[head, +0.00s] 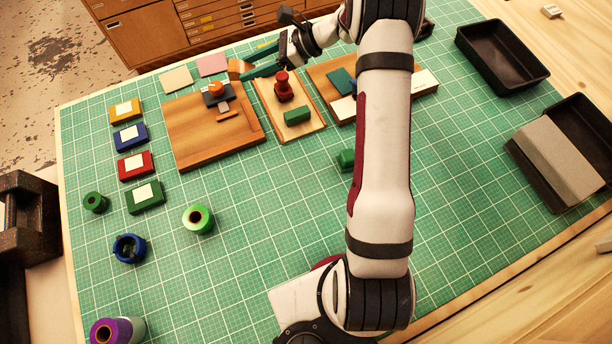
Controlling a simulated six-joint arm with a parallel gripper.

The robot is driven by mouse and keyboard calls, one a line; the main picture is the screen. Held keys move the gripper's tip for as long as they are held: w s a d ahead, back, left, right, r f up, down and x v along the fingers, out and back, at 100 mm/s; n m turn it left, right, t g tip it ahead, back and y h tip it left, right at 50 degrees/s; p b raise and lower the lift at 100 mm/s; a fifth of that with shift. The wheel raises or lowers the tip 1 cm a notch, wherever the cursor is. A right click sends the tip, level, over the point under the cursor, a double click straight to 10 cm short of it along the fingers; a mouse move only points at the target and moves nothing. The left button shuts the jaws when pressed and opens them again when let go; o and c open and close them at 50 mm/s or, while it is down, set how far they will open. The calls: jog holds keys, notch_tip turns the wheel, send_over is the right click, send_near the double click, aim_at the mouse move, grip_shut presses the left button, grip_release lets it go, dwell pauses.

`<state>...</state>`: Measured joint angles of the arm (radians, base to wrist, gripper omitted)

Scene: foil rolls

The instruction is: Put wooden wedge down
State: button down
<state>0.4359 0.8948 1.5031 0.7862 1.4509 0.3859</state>
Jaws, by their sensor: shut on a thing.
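My gripper (248,66) is at the far side of the mat, its teal fingers pointing left. It is shut on the wooden wedge (236,68), a small brown piece at the fingertips. The wedge shows just beyond the far edge of the left wooden board (200,148). I cannot tell whether the wedge touches the mat or is held above it.
The left board carries a dark block with an orange knob (216,88). A middle board (293,131) holds a red knob (283,86) and a green block (297,116). Coloured boxes and rolls line the left. Black trays (502,57) stand right. The near-middle mat (250,235) is clear.

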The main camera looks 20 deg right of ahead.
jog(key=s+d+m+t+h, duration=0.1)
jog(key=s+d+m+t, duration=0.1)
jog(key=s+d, duration=1.4)
jog(key=s+a+r+m+t+h, duration=0.1)
jog(key=s, duration=0.7)
jog(key=s+a+r+m+t+h, duration=0.1)
jog(key=s+a+r, duration=0.1)
jog(key=s, duration=0.7)
jog(key=w+a+f, duration=0.2)
jog(key=f, duration=0.2)
jog(key=w+a+f, duration=0.3)
jog(key=f, duration=0.1)
jog(key=w+a+f, duration=0.2)
jog(key=a+f, duration=0.1)
jog(key=shift+w+f, duration=0.25)
jog(key=shift+f, duration=0.15)
jog(key=shift+w+a+f, duration=0.1)
jog(key=shift+w+f, duration=0.05)
jog(key=shift+f, duration=1)
jog(key=shift+w+a+f, duration=0.1)
jog(key=shift+w+f, duration=0.05)
jog(key=shift+f, duration=0.95)
jog(key=shift+f, duration=0.1)
jog(key=shift+c, duration=1.7)
grip_release()
